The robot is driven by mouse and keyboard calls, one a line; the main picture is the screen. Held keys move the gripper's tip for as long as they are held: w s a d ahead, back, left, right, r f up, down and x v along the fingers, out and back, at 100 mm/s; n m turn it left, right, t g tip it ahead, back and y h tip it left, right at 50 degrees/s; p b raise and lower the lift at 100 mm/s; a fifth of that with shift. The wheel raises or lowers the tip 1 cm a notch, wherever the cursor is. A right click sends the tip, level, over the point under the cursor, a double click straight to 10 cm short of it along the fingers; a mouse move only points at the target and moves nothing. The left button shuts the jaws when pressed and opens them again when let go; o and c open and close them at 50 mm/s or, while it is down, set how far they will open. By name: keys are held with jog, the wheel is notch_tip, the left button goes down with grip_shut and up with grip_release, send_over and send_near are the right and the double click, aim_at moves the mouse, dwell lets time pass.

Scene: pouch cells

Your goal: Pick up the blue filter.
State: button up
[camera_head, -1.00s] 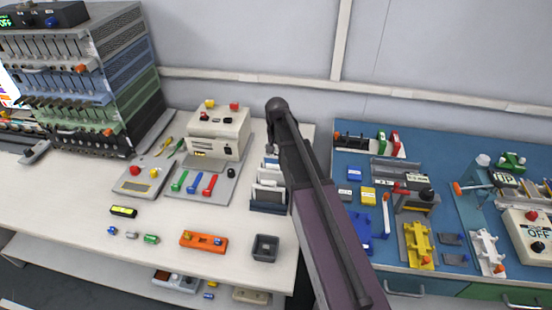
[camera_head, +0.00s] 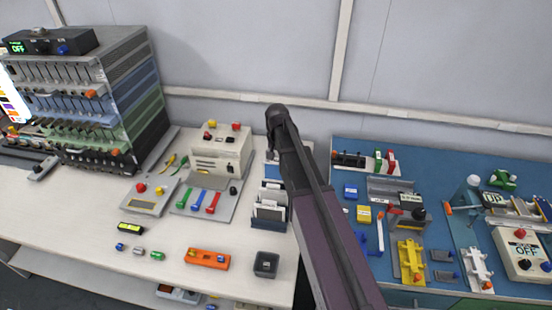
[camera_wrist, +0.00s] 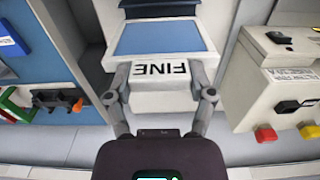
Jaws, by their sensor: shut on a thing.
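The blue filter (camera_wrist: 160,38) has a blue panel in a white frame. Its white end carries the word FINE, upside down in the wrist view. My gripper (camera_wrist: 160,70) is shut on this white end, with one finger on each side. In the head view, part of the filter (camera_head: 272,171) shows left of my dark arm, over the rear of the filter rack (camera_head: 268,223). My arm hides the fingers there. I cannot tell whether the filter is clear of the rack.
White filters stand in the rack's front slots. A beige machine (camera_head: 221,150) with red and yellow buttons stands to the left. A blue-topped bench (camera_head: 345,180) with several tools lies to the right. The wall is close behind.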

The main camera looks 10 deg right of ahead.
jog(key=shift+r+p, duration=1.15)
jog(key=shift+r, duration=0.45)
notch_tip(320, 180, up, 10)
jog(key=p, duration=1)
jog(key=shift+r+p, duration=0.25)
jog(key=shift+p, duration=0.05)
jog(key=shift+s+f, duration=0.1)
jog(key=shift+s, duration=0.05)
